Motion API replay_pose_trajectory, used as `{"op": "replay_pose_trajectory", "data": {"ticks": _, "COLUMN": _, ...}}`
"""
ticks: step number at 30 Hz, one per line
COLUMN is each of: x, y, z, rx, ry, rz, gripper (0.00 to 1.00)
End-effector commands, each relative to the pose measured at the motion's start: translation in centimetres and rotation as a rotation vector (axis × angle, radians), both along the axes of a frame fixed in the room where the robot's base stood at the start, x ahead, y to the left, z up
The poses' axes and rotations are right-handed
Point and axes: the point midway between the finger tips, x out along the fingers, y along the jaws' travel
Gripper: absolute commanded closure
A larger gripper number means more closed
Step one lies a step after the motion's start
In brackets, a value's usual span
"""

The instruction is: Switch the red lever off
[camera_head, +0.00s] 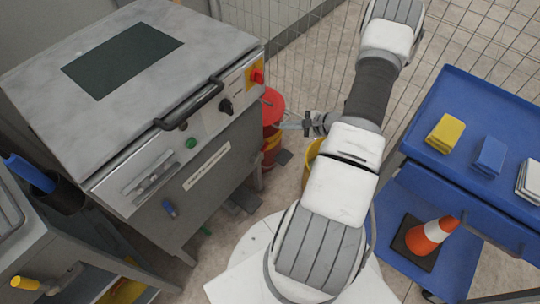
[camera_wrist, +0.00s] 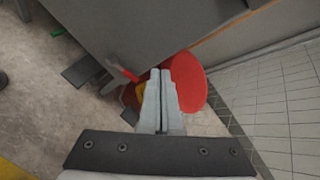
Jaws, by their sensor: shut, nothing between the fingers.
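The red lever (camera_head: 257,76) is a red rotary switch on a yellow plate at the right end of the machine's front panel. It shows in the head view. I cannot make it out in the wrist view. My gripper (camera_head: 282,126) is shut and empty, beside the front right corner of the machine, lower in the picture than the lever and apart from it. In the wrist view my gripper's fingers (camera_wrist: 163,78) are together, pointing over a red round lid and the floor.
The grey machine (camera_head: 60,110) carries a black handle (camera_head: 190,108), a black knob (camera_head: 225,106) and a green button (camera_head: 191,143). A red bin (camera_head: 271,105) stands behind my gripper. A blue cart (camera_head: 460,120) with cloths and a cone is at right. A wire fence runs behind.

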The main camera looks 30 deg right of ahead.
Motion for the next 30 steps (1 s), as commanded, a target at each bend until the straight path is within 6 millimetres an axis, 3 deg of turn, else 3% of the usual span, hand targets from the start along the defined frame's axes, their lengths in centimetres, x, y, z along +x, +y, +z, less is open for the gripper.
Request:
{"op": "replay_pose_trajectory", "data": {"ticks": 1, "x": -0.5, "y": 0.0, "z": -3.0, "rx": 0.036, "ry": 0.002, "rz": -0.049, "gripper": 1.0}}
{"op": "replay_pose_trajectory", "data": {"ticks": 6, "x": -1.9, "y": -0.2, "z": -9.6, "rx": 0.134, "ry": 0.0, "rz": -0.216, "gripper": 1.0}}
{"op": "replay_pose_trajectory", "data": {"ticks": 13, "x": -3.5, "y": 0.0, "z": -16.4, "rx": 0.23, "ry": 0.003, "rz": -0.406, "gripper": 1.0}}
{"op": "replay_pose_trajectory", "data": {"ticks": 19, "x": -4.2, "y": 0.2, "z": -18.8, "rx": 0.267, "ry": 0.007, "rz": -0.484, "gripper": 1.0}}
{"op": "replay_pose_trajectory", "data": {"ticks": 30, "x": -4.3, "y": 0.2, "z": -19.0, "rx": 0.27, "ry": 0.007, "rz": -0.494, "gripper": 1.0}}
